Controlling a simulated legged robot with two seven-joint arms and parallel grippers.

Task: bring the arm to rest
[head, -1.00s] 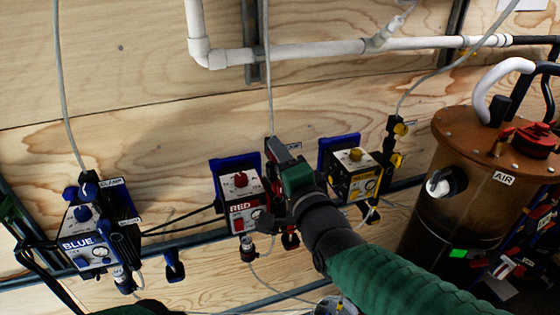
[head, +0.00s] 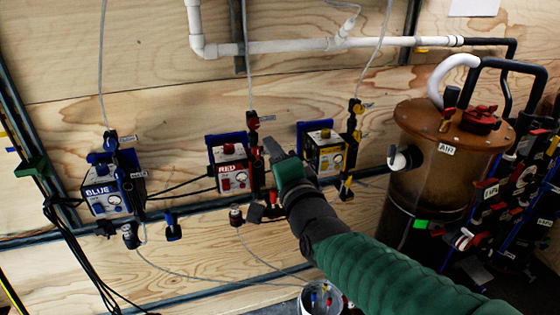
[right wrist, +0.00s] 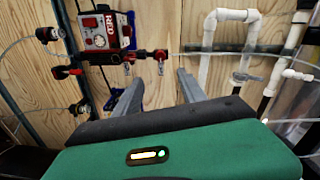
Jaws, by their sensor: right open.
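My right arm comes in from the lower right in the head view. Its gripper (head: 270,150) is between the red box (head: 232,170) and the yellow box (head: 326,152), nearer to the camera than the wall. In the right wrist view the two grey fingers of the right gripper (right wrist: 158,88) are spread apart with nothing between them. The red box (right wrist: 102,33) shows at the upper left there, clear of the fingers. My left gripper is not in the head view.
A blue box (head: 104,197) hangs at the left on the plywood wall. A brown AIR tank (head: 428,165) stands at the right, near my right forearm. White pipe (head: 290,46) runs along the wall. Thin hoses and cables hang about.

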